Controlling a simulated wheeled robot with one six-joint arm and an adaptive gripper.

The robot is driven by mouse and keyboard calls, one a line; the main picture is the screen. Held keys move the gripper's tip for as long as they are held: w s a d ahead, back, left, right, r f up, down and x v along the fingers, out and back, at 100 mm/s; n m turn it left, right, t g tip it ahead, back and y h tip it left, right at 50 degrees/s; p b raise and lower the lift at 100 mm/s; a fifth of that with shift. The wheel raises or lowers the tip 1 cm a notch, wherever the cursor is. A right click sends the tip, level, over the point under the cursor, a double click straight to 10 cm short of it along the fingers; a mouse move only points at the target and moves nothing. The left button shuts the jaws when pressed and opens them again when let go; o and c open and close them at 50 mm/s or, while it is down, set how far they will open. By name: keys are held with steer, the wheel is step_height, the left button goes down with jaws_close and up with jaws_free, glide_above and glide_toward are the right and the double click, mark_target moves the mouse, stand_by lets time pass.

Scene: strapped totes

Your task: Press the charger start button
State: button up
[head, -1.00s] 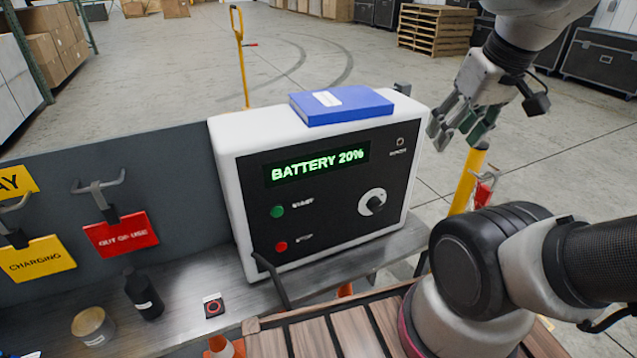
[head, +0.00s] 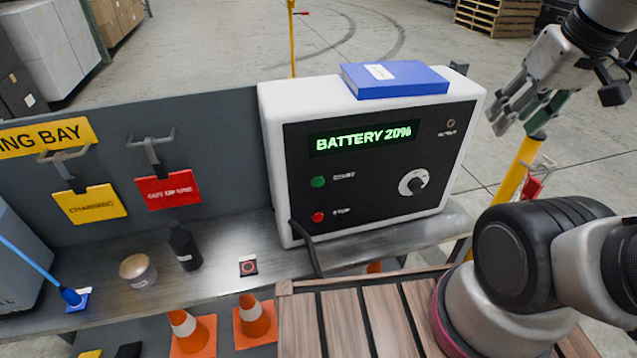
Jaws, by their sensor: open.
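The charger (head: 272,130) is a white box with a black front panel, standing on a grey shelf. Its green display (head: 362,137) reads BATTERY 20%. The green start button (head: 318,182) is on the left of the panel, labelled START. The red stop button (head: 318,217) is below it, and a white dial (head: 413,183) is to the right. My gripper (head: 512,112) is open and empty, up to the right of the charger and apart from it. Nothing hides the start button.
A blue book-like box (head: 395,80) lies on the charger. A black cable hangs at its lower left. On the shelf (head: 215,285) stand a black bottle (head: 184,247) and a tin (head: 137,271). Yellow and red tags hang left. A yellow post (head: 513,178) stands right.

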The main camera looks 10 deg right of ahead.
jaws_close()
stand_by(1.1)
